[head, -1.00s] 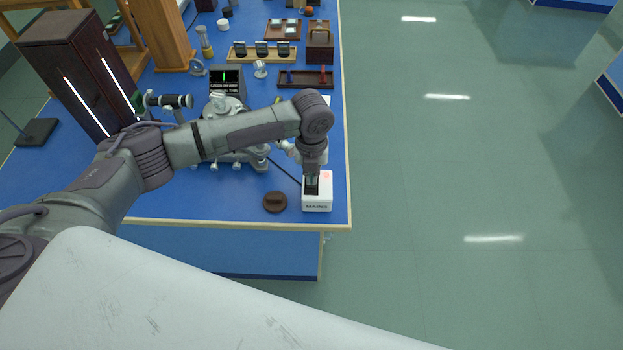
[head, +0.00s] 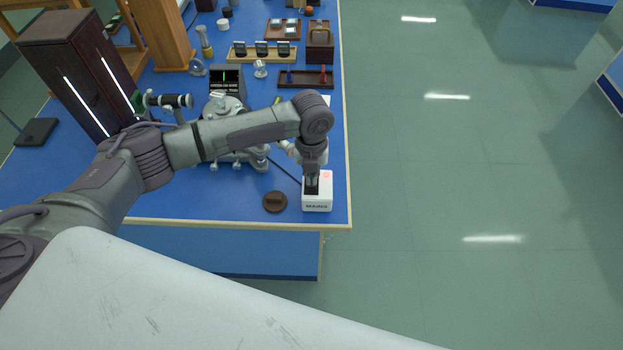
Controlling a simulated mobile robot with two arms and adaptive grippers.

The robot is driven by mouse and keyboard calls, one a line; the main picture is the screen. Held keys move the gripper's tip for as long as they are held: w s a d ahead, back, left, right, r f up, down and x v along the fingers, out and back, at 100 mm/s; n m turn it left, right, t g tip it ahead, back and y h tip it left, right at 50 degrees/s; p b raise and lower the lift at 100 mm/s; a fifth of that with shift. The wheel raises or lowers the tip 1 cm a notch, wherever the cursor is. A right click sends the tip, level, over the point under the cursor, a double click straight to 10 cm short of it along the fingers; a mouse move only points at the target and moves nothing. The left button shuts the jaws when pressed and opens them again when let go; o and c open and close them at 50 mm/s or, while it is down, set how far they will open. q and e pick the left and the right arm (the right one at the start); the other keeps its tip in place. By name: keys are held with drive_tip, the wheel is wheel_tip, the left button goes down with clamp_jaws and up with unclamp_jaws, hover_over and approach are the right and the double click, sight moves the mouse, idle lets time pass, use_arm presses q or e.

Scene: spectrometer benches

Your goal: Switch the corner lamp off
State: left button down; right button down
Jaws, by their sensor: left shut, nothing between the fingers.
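A white switch box (head: 318,203) with dark lettering on its front stands near the front right corner of the blue bench. A faint red glow shows on the right of its top. My left gripper (head: 312,187) is shut and empty, pointing down at the left part of the box top. Its tips overlap the box; I cannot tell whether they touch it. The gripper hides part of the top. A dark cabinet (head: 75,70) with two bright white vertical strips stands at the left; I cannot tell whether it is the corner lamp. My right gripper is not in view.
A round brown cap (head: 275,202) lies just left of the box. A spectrometer (head: 225,110) stands behind my left arm. Racks and trays (head: 306,80) fill the far part of the bench (head: 180,205). Open floor (head: 470,200) lies to the right.

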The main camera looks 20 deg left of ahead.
use_arm(q)
drive_tip(key=shift+f+b, duration=0.55)
drive_tip(key=shift+f, duration=0.55)
idle(0.3)
drive_tip(key=shift+s+r, duration=0.1)
drive_tip(key=shift+r+p, duration=0.8)
drive_tip(key=shift+p, duration=0.15)
wheel_tip(320, 180, up, 5)
drive_tip(key=p, duration=0.5)
drive_tip(key=shift+r, duration=0.15)
